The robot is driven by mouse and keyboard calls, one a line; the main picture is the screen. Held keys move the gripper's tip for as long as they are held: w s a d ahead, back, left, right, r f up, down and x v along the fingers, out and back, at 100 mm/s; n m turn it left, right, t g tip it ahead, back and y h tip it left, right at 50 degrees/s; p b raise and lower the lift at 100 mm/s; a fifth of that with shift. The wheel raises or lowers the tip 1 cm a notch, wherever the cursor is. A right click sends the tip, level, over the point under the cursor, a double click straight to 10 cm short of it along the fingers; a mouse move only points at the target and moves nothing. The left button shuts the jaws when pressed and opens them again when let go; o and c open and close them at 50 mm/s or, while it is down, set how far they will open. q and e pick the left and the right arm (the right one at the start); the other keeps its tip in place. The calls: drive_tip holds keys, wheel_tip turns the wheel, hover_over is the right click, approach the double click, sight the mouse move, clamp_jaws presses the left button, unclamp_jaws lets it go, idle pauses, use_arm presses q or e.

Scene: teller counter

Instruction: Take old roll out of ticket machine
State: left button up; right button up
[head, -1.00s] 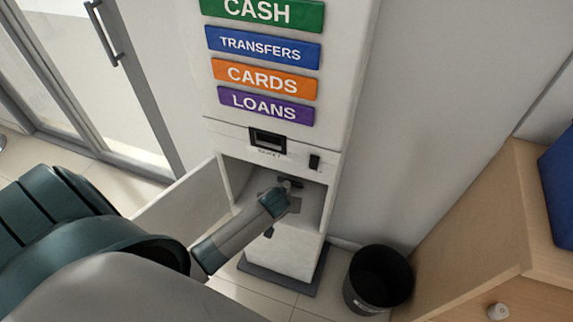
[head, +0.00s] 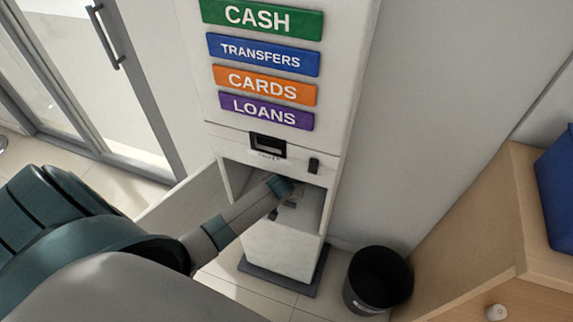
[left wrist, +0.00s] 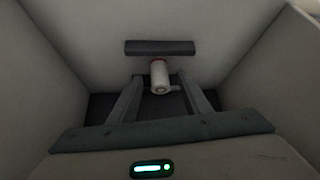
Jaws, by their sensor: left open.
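The white ticket machine (head: 285,245) stands with its front door (head: 180,205) swung open to the left. In the left wrist view, a small white roll (left wrist: 160,76) with a reddish edge sits inside the compartment, below a dark bar. My left gripper (left wrist: 161,95) is open and empty, its two fingers pointing into the compartment on either side of the roll's lower part. I cannot tell whether they touch it. In the head view, my left arm reaches into the opening and hides the roll. My right gripper is not in view.
A black bin (head: 379,280) stands on the floor right of the machine. A glass door (head: 75,75) is at the left.

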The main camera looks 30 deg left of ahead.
use_arm(q)
drive_tip(key=shift+f, duration=0.4)
drive_tip(key=shift+c, duration=0.6)
clamp_jaws()
